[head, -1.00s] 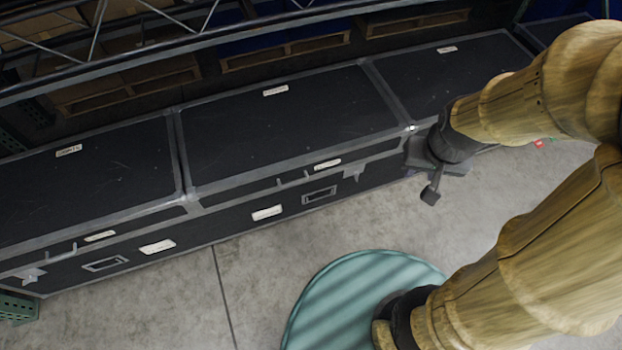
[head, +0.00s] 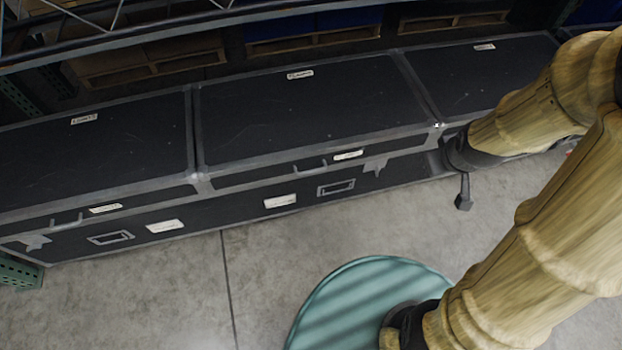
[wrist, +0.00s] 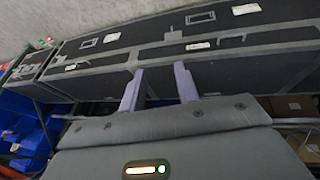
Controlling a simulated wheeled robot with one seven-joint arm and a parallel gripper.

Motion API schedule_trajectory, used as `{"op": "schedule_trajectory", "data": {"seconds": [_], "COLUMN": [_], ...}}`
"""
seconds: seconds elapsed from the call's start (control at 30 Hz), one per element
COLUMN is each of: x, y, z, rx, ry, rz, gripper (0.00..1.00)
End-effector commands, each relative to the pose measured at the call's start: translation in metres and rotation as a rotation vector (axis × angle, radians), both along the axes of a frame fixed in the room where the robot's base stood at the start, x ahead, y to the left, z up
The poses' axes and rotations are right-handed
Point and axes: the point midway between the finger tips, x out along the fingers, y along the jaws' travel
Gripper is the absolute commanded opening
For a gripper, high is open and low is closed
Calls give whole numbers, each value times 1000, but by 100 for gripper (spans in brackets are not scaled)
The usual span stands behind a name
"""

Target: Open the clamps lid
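A row of black cases with grey metal edging runs across the head view: a left lid (head: 100,165), a middle lid (head: 310,115) and a right lid (head: 490,75). Each top has a white label, too small to read surely, so I cannot tell which lid is the clamps one. All three lids look shut. The middle lid has a front handle (head: 312,165) and a grey latch (head: 375,166). My gripper (wrist: 160,88) is open and empty in the wrist view, its two fingers apart, pointing towards the cases. In the head view my arm mostly hides it near the right case.
Metal shelving with wooden pallets (head: 150,58) stands behind the cases. Blue bins (wrist: 20,125) show at the left of the wrist view.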

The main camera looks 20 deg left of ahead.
Motion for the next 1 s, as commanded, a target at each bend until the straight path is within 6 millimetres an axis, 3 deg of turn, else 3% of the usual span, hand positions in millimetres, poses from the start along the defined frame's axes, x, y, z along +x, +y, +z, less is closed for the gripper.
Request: {"op": "schedule_trajectory", "data": {"seconds": [0.03, 0.3, 0.5, 0.77, 1.0], "x": [9, 49, 65, 67, 54], "y": [5, 41, 77, 129, 170], "z": [-37, -138, -209, -292, -358], "rx": [-22, -129, -185, -238, -282], "ry": [-26, -225, -405, -694, -1009], "rz": [86, 556, 870, 1204, 1395], "gripper": [32, 32, 32, 32, 32]}}
